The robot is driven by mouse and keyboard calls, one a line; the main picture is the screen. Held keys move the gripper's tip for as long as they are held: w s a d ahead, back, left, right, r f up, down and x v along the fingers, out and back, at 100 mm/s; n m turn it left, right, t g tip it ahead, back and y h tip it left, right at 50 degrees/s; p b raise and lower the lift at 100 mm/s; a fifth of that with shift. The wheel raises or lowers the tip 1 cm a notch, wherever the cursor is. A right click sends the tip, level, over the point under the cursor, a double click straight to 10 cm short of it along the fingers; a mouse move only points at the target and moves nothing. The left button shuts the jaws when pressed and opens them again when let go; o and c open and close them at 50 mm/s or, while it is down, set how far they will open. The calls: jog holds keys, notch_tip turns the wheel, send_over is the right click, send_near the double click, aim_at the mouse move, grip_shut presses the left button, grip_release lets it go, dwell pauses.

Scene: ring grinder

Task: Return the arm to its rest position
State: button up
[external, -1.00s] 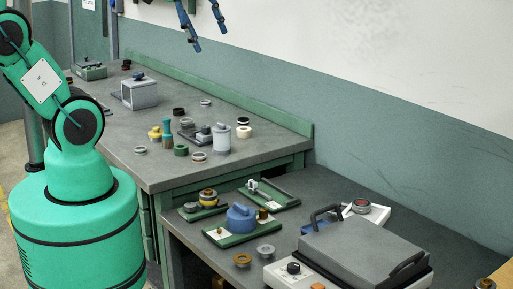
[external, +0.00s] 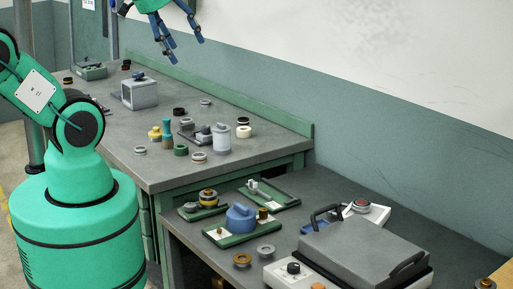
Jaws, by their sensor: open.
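My gripper (external: 181,50) is at the top of the external view, with its blue fingers spread and pointing down. It is open and holds nothing that I can see. It hangs in the air above the far workbench, and no object touches it. My green arm rises from the round base at the left, and its upper part runs out of the frame.
The far bench (external: 240,165) carries a grey box (external: 140,95), a white-grey canister (external: 221,139) and several small rings and pots. The nearer bench (external: 225,280) holds a blue part (external: 241,218) on a green tray and a grey-lidded machine (external: 362,252).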

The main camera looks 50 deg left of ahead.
notch_tip(320, 180, down, 8)
jog(key=b, duration=0.7)
jog(key=shift+f+b, duration=0.15)
jog(key=shift+b, duration=0.25)
